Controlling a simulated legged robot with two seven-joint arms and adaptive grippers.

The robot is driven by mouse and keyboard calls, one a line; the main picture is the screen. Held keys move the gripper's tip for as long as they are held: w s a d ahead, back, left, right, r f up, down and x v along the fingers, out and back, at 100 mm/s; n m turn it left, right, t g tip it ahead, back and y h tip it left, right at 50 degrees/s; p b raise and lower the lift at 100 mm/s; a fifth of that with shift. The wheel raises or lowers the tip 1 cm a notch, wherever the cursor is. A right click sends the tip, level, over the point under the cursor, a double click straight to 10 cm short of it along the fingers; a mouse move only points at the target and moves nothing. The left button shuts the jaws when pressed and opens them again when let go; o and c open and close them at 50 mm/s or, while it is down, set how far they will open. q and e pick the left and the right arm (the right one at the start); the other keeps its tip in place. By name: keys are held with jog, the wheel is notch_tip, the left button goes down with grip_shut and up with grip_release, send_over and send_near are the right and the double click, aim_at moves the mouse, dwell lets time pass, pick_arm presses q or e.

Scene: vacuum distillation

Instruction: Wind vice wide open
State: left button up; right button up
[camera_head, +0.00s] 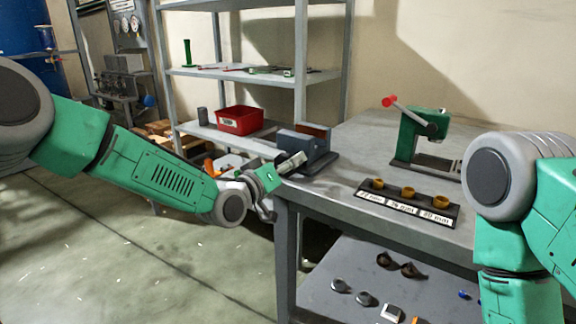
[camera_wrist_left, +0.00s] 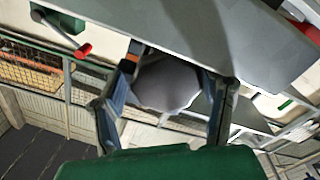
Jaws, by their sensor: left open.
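The vice (camera_head: 299,143) sits at the left end of the workbench, with a blue-grey body and a brown-orange part behind it. My left gripper (camera_head: 284,168) is at the near left side of the vice, by the bench edge. In the left wrist view the open fingers (camera_wrist_left: 172,85) stand on either side of a rounded grey part (camera_wrist_left: 166,83), apparently the vice's handle end. I cannot tell whether the fingers touch it. The gap between the vice jaws is not clear. My right arm shows at the right, but its gripper is out of view.
A green press (camera_head: 420,135) with a red-tipped lever stands on the workbench (camera_head: 350,165). A black labelled rack (camera_head: 408,203) with brass-coloured pieces lies at the front. Shelving behind holds a red bin (camera_head: 240,120). The floor at left is clear.

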pick_arm(q)
jog(key=shift+s+a+f, duration=0.45)
jog(key=shift+s+f, duration=0.05)
jog(key=shift+f, duration=0.2)
jog(key=r+v, duration=0.1)
jog(key=v, duration=0.5)
jog(key=shift+s+a, duration=0.2)
jog(key=shift+s, duration=0.05)
jog(key=shift+d+r, duration=0.1)
jog(key=shift+r, duration=0.1)
jog(key=shift+c, duration=0.2)
